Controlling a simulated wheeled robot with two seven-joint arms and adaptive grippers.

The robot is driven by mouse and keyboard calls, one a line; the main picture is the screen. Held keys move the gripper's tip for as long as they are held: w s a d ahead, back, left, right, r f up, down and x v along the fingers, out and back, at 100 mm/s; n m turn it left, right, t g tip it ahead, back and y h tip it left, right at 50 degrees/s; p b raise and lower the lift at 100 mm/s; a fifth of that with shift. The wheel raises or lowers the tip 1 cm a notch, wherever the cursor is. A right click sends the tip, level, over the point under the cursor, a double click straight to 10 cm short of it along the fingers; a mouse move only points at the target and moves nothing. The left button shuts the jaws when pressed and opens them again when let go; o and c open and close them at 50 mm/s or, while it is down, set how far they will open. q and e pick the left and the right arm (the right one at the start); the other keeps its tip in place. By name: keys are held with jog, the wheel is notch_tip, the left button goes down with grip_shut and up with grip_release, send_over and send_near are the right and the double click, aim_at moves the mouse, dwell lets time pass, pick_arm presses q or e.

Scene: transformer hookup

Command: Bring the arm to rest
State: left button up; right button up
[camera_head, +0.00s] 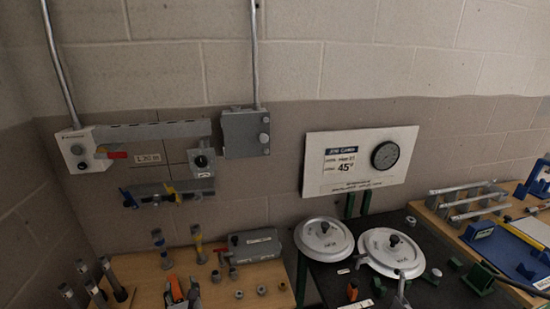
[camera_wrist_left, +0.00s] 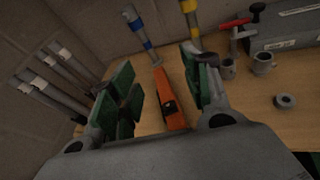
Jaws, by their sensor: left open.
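My left gripper (camera_wrist_left: 160,78) is open in the left wrist view, its green-padded fingers spread apart. An orange tool (camera_wrist_left: 170,106) shows in the gap between the fingers, with clear space on both sides, so it is not gripped. I cannot tell how far below the fingertips it is. The orange tool (camera_head: 176,288) also shows at the bottom of the head view, on the wooden bench. My right gripper is not seen in either view.
Blue-banded (camera_head: 158,240) and yellow-banded (camera_head: 198,242) cable ends stand behind the tool. A grey box (camera_head: 255,246) and several grey fittings lie to its right. Grey rods (camera_head: 112,275) stand at left. Two white discs (camera_head: 324,238) (camera_head: 392,250) stand on the dark bench.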

pick_arm(q)
jog(key=w+d+r+m+t+h, duration=0.25)
jog(key=d+r+m+t, duration=0.2)
jog(key=r+m, duration=0.4)
jog(key=s+d+r+m+h, duration=0.2)
jog(key=d+m+h, duration=0.45)
jog(key=m, duration=0.35)
jog(key=s+d+r+m+h, duration=0.1)
jog(key=d+m+h, duration=0.55)
jog(key=m, duration=0.35)
jog(key=s+f+m+g, duration=0.6)
jog(key=f+m+g, duration=0.2)
jog(key=f+m, duration=0.2)
jog(key=s+a+f+m+g+y, duration=0.4)
jog(key=s+a+f+g+y, duration=0.3)
jog(key=s+a, duration=0.4)
notch_tip(320, 180, down, 34)
jog(key=s+a, duration=0.1)
jog(key=s, duration=0.1)
jog(key=s+a+f, duration=0.2)
jog(key=s+f, duration=0.7)
jog(key=s, duration=0.2)
jog(key=s+a+f+g+y, duration=0.1)
jog(key=s+a+f, duration=0.1)
jog(key=s+f, duration=0.8)
jog(key=shift+s+a+f, duration=0.15)
jog(key=shift+s+f, duration=0.1)
jog(key=shift+s, duration=0.4)
